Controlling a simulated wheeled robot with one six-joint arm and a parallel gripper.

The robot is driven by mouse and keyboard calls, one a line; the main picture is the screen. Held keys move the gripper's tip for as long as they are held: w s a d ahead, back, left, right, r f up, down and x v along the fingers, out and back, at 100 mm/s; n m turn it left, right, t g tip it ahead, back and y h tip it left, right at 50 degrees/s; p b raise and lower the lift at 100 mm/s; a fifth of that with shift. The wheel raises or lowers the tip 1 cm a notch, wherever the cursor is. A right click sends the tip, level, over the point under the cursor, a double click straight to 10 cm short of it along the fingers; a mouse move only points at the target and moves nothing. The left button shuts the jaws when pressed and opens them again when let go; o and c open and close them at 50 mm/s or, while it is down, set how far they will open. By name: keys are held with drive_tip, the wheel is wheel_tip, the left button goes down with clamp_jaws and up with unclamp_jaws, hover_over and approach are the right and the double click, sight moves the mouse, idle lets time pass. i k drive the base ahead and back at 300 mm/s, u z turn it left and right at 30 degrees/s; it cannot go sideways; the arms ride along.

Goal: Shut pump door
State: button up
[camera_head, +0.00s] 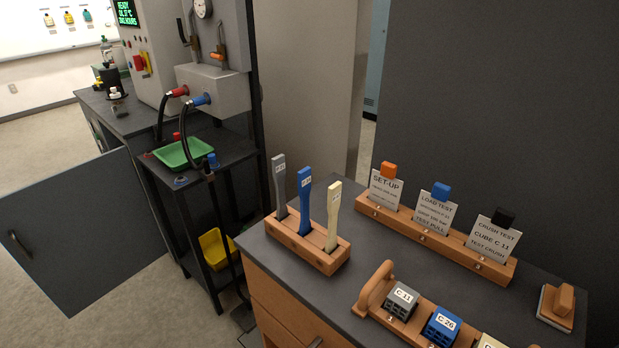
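A large grey-blue door (75,232) stands swung open at the lower left, and it looks like the pump door. Its dark handle (18,243) is near its left edge. Its right edge meets the cabinet under the dark bench (110,118), beside the black shelf stand. The cabinet's inside is mostly hidden behind the door. My gripper is not in view.
A black stand holds a green tray (183,153) and a yellow bin (217,248); hoses hang beside it. A dark-topped counter (345,280) with specimen and card racks fills the lower right. Bare floor (150,300) lies before the door.

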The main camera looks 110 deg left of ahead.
sight(80, 231)
drive_tip(key=u, duration=4.8)
drive_tip(key=i, duration=1.05)
drive_tip(key=z, duration=0.05)
